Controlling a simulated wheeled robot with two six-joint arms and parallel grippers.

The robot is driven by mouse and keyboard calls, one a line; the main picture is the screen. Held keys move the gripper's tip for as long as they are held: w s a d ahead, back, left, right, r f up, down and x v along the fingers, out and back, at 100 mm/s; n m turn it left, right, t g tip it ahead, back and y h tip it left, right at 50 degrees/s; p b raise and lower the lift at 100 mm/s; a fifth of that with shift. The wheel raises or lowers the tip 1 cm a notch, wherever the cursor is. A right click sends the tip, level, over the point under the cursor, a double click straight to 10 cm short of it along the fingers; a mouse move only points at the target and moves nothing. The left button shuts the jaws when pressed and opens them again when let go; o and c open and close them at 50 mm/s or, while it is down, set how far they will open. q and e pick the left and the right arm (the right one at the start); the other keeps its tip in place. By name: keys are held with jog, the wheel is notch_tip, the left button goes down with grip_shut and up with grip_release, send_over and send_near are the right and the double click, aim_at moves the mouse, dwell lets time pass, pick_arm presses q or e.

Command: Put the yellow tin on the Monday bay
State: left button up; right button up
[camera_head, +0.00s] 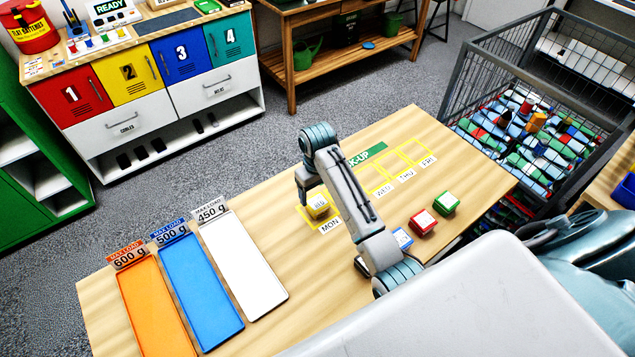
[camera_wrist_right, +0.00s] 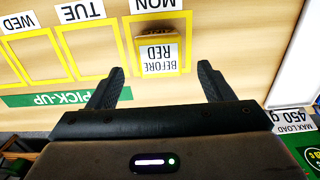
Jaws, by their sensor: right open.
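The yellow tin (camera_head: 317,211) stands inside the yellow outline of the Monday bay (camera_head: 301,209) on the wooden table. In the right wrist view the tin (camera_wrist_right: 158,36) shows a white label reading "BEFORE RED" and lies within the bay's outline (camera_wrist_right: 129,52), beside the MON label. My right gripper (camera_head: 306,190) is by the tin in the head view. In the right wrist view its two fingers (camera_wrist_right: 160,80) are apart, with nothing held between them and the tin just beyond the tips. My left gripper is not in view.
Red (camera_head: 423,223), green (camera_head: 446,204) and blue (camera_head: 403,239) tins stand right of my right arm. Orange (camera_head: 150,300), blue (camera_head: 200,290) and white (camera_head: 245,265) trays lie at the left. Other outlined bays (camera_head: 415,152) look empty. A wire cage (camera_head: 470,50) stands behind the table.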

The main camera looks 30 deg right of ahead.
aim_at(317, 202)
notch_tip(317, 202, up, 4)
jog(key=shift+f+b, duration=0.25)
jog(key=shift+b, duration=0.3)
pick_arm(q)
jog(key=p, duration=0.2)
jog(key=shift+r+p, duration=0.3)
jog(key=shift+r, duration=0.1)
pick_arm(e)
notch_tip(317, 202, up, 2)
jog(key=shift+r, duration=0.25)
jog(key=shift+f, duration=0.1)
